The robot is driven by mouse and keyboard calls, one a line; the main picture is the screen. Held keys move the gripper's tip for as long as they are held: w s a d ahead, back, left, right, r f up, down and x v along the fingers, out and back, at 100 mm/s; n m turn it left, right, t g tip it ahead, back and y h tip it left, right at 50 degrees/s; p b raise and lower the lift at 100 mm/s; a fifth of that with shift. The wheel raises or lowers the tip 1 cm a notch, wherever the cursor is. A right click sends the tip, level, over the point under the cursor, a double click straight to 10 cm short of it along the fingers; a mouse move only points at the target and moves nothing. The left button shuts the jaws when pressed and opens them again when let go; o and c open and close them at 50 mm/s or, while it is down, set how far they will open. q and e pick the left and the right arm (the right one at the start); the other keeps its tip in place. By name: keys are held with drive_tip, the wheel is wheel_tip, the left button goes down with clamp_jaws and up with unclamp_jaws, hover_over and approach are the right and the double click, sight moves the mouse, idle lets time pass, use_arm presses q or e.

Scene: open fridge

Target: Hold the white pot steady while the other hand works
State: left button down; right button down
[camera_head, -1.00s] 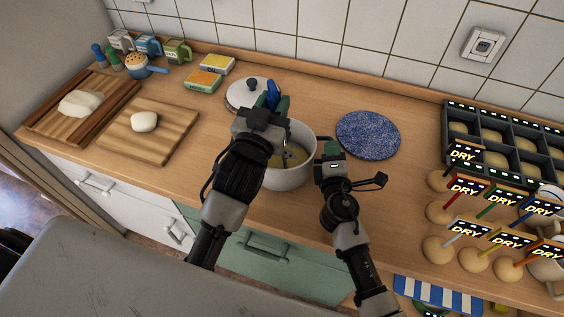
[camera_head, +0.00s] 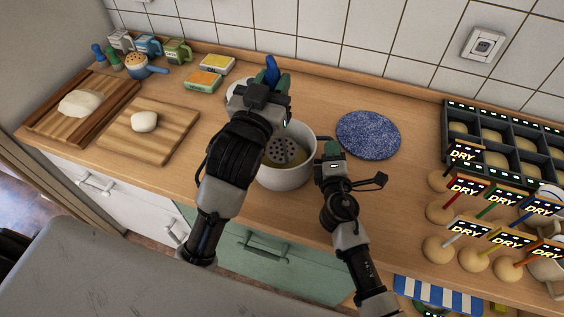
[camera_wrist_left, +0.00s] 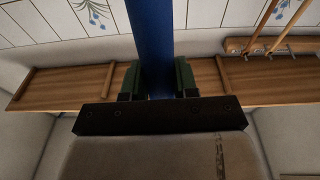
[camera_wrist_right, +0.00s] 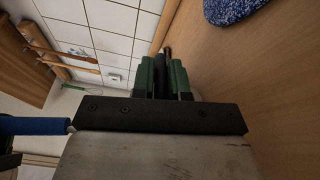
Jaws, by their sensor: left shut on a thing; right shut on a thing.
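The white pot (camera_head: 288,180) stands on the wooden counter with a yellowish mash inside. My right gripper (camera_head: 333,150) is at the pot's right side, shut on its dark handle (camera_wrist_right: 163,66); its fingers hide much of the handle. My left gripper (camera_head: 273,90) is above the pot's far left side, shut on the blue handle (camera_wrist_left: 152,45) of a masher. The masher's round perforated head (camera_head: 285,150) shows inside the pot opening, above the mash. The gripper and wrist hide part of the pot's left rim.
A pot lid (camera_head: 236,92) lies behind my left gripper, mostly hidden. A blue speckled round mat (camera_head: 367,135) is right of the pot. Cutting boards with dough (camera_head: 144,121) are at left.

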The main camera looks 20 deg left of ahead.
use_arm(q)
drive_tip(key=shift+r, duration=3.25)
use_arm(e)
drive_tip(key=shift+f, duration=0.2)
drive_tip(key=c, duration=1.1)
unclamp_jaws()
drive_tip(key=shift+r, duration=0.1)
drive_tip(key=shift+o, duration=0.2)
drive_tip(key=v, duration=1.2)
drive_tip(key=shift+r, duration=0.1)
use_arm(q)
drive_tip(key=shift+f, duration=0.1)
use_arm(e)
drive_tip(key=shift+s, duration=0.1)
